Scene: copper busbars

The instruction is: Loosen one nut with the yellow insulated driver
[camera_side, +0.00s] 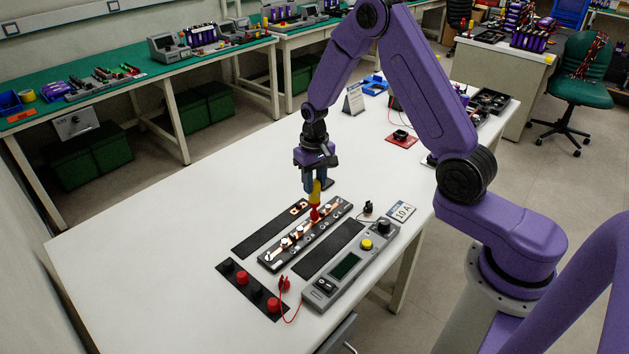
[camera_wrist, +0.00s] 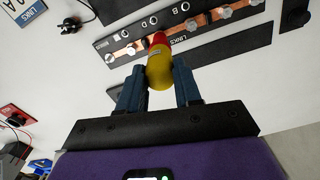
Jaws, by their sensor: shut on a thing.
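My gripper (camera_side: 314,178) is shut on the yellow insulated driver (camera_side: 317,192), which has a yellow handle and a red lower end. In the wrist view the driver (camera_wrist: 159,69) sits between the two dark blue fingers of my gripper (camera_wrist: 159,85). The driver stands roughly upright over the busbar board (camera_side: 268,262), a dark strip with copper bars (camera_side: 300,232) and several silver nuts (camera_wrist: 191,26). The red end is at or just above the board near its middle. The tip is hidden, so I cannot tell whether it touches a nut.
Black mats (camera_side: 258,236) lie beside the board. A grey meter box (camera_side: 346,268) with a screen stands in front of it. A black strip with black and red caps (camera_side: 243,277) lies at the left. A "10 A" card (camera_side: 401,211) lies at the right. The table's left side is clear.

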